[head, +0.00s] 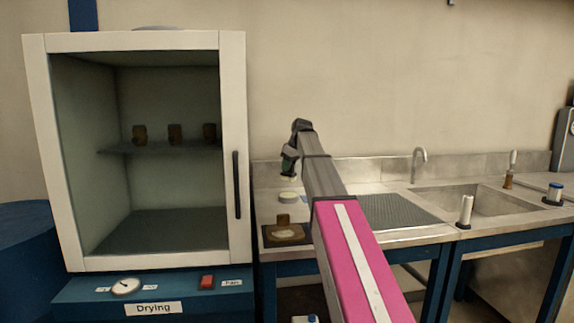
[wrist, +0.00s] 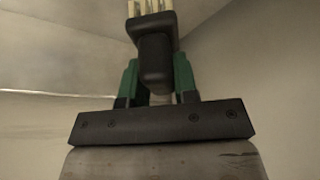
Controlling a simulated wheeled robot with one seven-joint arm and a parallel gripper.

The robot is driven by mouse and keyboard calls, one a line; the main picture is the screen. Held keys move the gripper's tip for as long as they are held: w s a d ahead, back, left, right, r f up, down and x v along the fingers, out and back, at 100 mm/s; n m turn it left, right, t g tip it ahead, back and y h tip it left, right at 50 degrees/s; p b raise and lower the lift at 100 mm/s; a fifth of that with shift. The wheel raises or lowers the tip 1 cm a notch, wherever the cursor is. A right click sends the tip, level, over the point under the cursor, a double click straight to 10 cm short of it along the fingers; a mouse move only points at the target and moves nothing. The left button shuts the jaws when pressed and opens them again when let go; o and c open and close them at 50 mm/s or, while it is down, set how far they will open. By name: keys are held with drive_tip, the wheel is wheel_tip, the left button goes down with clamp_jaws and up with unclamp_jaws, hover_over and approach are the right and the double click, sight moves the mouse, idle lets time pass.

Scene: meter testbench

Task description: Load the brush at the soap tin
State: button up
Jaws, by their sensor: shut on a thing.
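My gripper (head: 289,164) is shut on the brush. In the wrist view its green fingers (wrist: 157,85) hold the brush's dark handle (wrist: 155,60), with pale bristles (wrist: 150,7) at the far end, cut off by the frame's top edge. In the head view the bristles (head: 288,178) point down, just above the round pale soap tin (head: 289,197) on the steel bench. A small gap seems to show between them. I cannot tell whether the bristles carry soap. The tin is not clear in the wrist view.
A dark tray (head: 270,238) with a brown block (head: 283,220) sits at the bench's front. An open drying cabinet (head: 236,110) stands left. A ribbed drainboard (head: 395,210) and sink (head: 465,200) lie right, with a white cylinder (head: 466,210) at the front.

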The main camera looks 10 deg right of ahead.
sight(288, 178)
drive_tip(key=shift+f, duration=2.95)
drive_tip(key=shift+f, duration=0.55)
drive_tip(key=shift+r, duration=3.55)
